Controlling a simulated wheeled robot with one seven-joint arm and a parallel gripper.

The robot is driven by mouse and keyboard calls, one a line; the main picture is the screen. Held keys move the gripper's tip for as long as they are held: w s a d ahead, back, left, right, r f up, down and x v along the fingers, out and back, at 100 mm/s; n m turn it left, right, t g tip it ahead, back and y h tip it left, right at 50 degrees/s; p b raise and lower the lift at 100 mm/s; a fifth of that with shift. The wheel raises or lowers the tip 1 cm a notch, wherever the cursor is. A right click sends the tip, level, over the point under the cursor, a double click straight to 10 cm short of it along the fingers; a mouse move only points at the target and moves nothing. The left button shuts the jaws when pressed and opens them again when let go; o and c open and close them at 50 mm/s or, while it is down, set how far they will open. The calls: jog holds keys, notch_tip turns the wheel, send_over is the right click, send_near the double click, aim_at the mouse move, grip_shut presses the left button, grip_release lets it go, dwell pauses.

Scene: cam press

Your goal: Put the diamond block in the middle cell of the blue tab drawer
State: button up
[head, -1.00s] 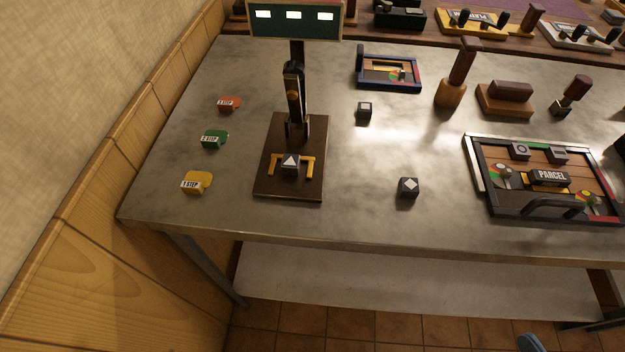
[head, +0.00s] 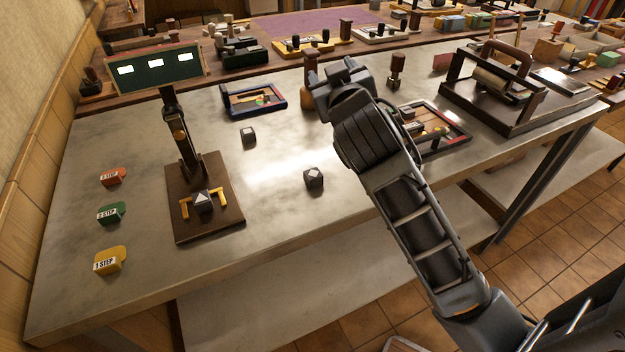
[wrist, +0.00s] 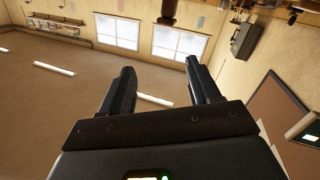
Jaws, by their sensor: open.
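The diamond block (head: 313,177), a dark cube with a white diamond on top, stands on the metal table right of the press, in the head view. My gripper (wrist: 163,82) is open and empty in the wrist view, facing the room's windows and walls. In the head view my arm's end (head: 343,85) is raised beyond and to the right of the block, apart from it; its fingers are hard to make out there. I cannot pick out a blue tab drawer for certain. A blue-framed tray (head: 283,98) lies at the table's back.
The press (head: 181,216) holds a triangle-marked block (head: 203,202). Another dark block (head: 248,137) stands behind. Red (head: 113,176), green (head: 110,214) and yellow (head: 110,261) step tabs line the left. A framed board (head: 458,129) and a large handled device (head: 490,112) stand right.

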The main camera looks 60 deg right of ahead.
jog(key=s+d+r+m+g+h, duration=0.1)
jog(key=d+r+m+g, duration=0.2)
jog(key=d+m+g, duration=0.3)
jog(key=m+g+y+b, duration=0.3)
jog(key=m+g+y, duration=0.2)
jog(key=m+y, duration=0.85)
send_over(313, 173)
jog(key=shift+n+y, duration=0.55)
notch_tip(313, 173, down, 9)
jog(key=shift+s+f, duration=0.1)
notch_tip(313, 173, down, 7)
jog(key=shift+f+b, duration=0.2)
jog(key=shift+b, duration=0.45)
grip_shut()
